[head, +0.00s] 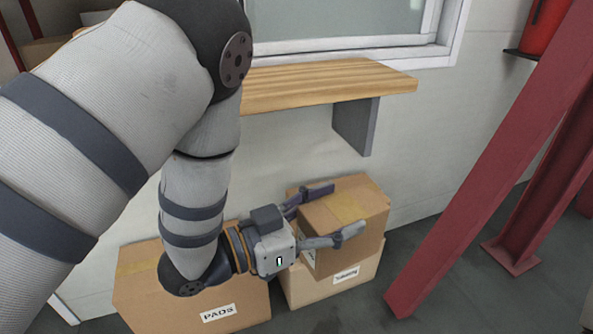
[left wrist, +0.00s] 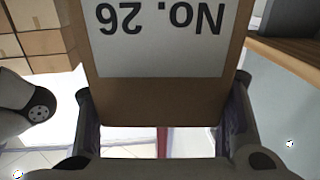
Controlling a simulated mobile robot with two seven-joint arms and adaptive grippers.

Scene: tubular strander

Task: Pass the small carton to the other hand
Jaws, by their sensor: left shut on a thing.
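The small carton (head: 352,207) is a plain brown box with a tape strip on top, in the head view. My left gripper (head: 341,209) is shut on it, with one finger along each side. In the left wrist view the carton (left wrist: 165,102) fills the space between the two fingers (left wrist: 165,120), and its white label reads "No. 26" upside down. In the head view it shows directly above a box labelled "Tubing"; I cannot tell whether they touch. My right gripper is not in view.
A box labelled "PADS" (head: 150,285) and the "Tubing" box (head: 362,275) stand on the floor by the wall. A wooden shelf (head: 330,84) juts out under the window. A red slanted post (head: 480,165) stands at the right. Grey floor shows between boxes and post.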

